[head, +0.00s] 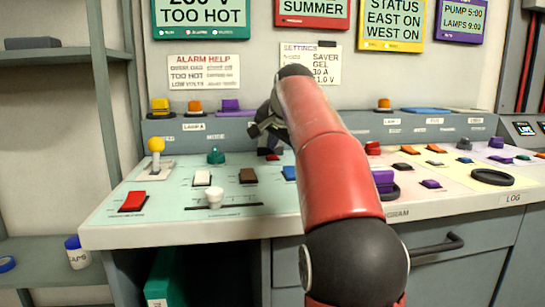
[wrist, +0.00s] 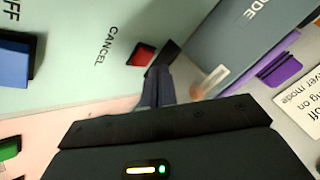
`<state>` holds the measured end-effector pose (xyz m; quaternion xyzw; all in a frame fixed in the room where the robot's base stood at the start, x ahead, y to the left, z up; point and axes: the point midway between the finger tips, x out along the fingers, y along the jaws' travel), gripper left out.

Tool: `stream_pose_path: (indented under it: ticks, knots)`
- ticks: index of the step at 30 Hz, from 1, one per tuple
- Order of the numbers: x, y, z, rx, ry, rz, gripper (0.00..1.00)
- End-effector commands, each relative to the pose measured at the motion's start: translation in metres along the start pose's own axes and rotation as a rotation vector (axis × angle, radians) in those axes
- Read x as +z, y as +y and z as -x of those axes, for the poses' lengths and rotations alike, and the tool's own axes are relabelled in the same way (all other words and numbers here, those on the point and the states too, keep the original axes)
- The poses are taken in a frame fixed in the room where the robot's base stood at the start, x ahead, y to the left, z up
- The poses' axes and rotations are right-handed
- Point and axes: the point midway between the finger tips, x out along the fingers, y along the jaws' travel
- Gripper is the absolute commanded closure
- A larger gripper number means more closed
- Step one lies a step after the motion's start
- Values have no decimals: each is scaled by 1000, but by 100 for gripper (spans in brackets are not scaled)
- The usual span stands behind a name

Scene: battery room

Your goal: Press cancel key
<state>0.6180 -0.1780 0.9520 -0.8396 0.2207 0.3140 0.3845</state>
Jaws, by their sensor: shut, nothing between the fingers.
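The cancel key is a small red key in a black surround (wrist: 141,55), with the printed word CANCEL beside it on the pale green panel in the wrist view. In the head view a small red key (head: 273,157) shows just below my gripper. My gripper (wrist: 165,58) is shut and empty, with its fingertips right beside the red key in the wrist view. I cannot tell whether they touch it. In the head view my gripper (head: 267,143) is over the back of the green panel, partly hidden by my arm.
A blue key (head: 290,173), brown key (head: 249,176) and white key (head: 202,178) stand in front. A green knob (head: 216,156) and yellow-topped lever (head: 156,146) stand to the left. The raised back ledge (head: 200,130) bears coloured keys. A purple key (wrist: 278,66) shows in the wrist view.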

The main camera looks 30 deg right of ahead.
Motion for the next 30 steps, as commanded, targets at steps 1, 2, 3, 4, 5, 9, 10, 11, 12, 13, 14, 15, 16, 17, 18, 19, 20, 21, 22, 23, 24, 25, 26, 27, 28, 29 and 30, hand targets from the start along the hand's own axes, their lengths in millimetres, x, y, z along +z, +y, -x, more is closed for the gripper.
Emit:
stream_pose_path:
  ticks: [1, 2, 3, 4, 5, 9, 10, 11, 12, 13, 14, 15, 16, 17, 18, 19, 20, 21, 22, 23, 24, 25, 26, 27, 28, 29, 30]
  knots:
    - [1, 1, -2, 0, -1, 0, 100]
    - [2, 2, -2, 0, -1, 0, 100]
    - [3, 2, -3, 0, -1, 0, 100]
    - [3, 3, -4, 0, -1, 0, 100]
    - [4, 3, -5, -1, 0, 0, 100]
    - [4, 4, -5, -1, 1, 0, 100]
    - [4, 4, -5, -1, 1, 0, 100]
    - [4, 4, -5, -1, 0, 0, 100]
    - [4, 4, -5, -1, 0, 0, 100]
    - [4, 4, -5, -1, 0, 0, 100]
    - [4, 4, -5, -1, 0, 0, 100]
    - [4, 4, -5, -1, 0, 0, 100]
    - [4, 4, -5, -1, 0, 0, 100]
    - [4, 4, -5, -1, 0, 0, 100]
    - [4, 4, -5, 0, 0, 0, 100]
    - [4, 4, -6, 0, 0, 0, 100]
    - [4, 4, -6, 0, 0, 0, 100]
    - [5, 4, -6, 0, 0, 0, 100]
    - [5, 5, -6, 0, 0, 0, 100]
    - [5, 5, -6, 0, 0, 0, 100]
    - [5, 5, -7, 0, 0, 0, 100]
    - [6, 5, -7, 0, 0, 0, 100]
    - [6, 5, -7, 0, 0, 0, 100]
    - [6, 6, -8, 0, 0, 0, 100]
    - [6, 6, -8, 0, 0, 0, 100]
    - [6, 6, -8, 0, 0, 0, 100]
    - [7, 6, -9, 0, 0, 0, 100]
